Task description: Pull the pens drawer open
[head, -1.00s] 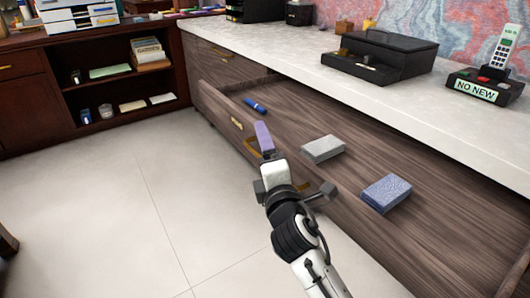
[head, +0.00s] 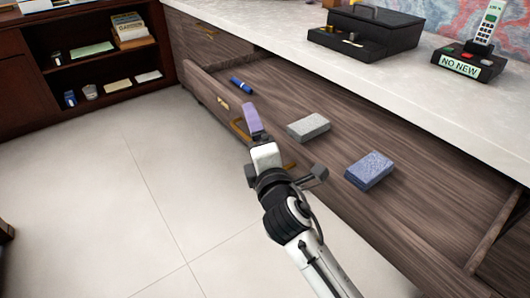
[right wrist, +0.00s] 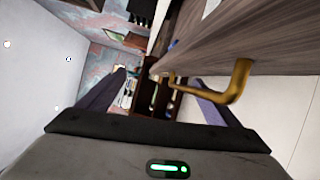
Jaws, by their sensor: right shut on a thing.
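The wood-grain drawer (head: 215,98) stands far open under the white counter. It holds a blue marker (head: 241,84), a grey block (head: 308,127) and a blue block (head: 369,170). A small plate (head: 222,103) on its front is too small to read. My right gripper (head: 251,121) is at the drawer front, shut on the brass handle (head: 238,130). The handle (right wrist: 238,85) also shows in the right wrist view, reaching between the purple fingers (right wrist: 155,100). The exact contact is partly hidden. My left gripper is out of view.
A black organiser box (head: 365,30) and a phone (head: 470,66) stand on the counter (head: 300,50). A dark shelf unit (head: 35,85) is at the left. The pale tiled floor (head: 120,190) in front of the drawer is clear.

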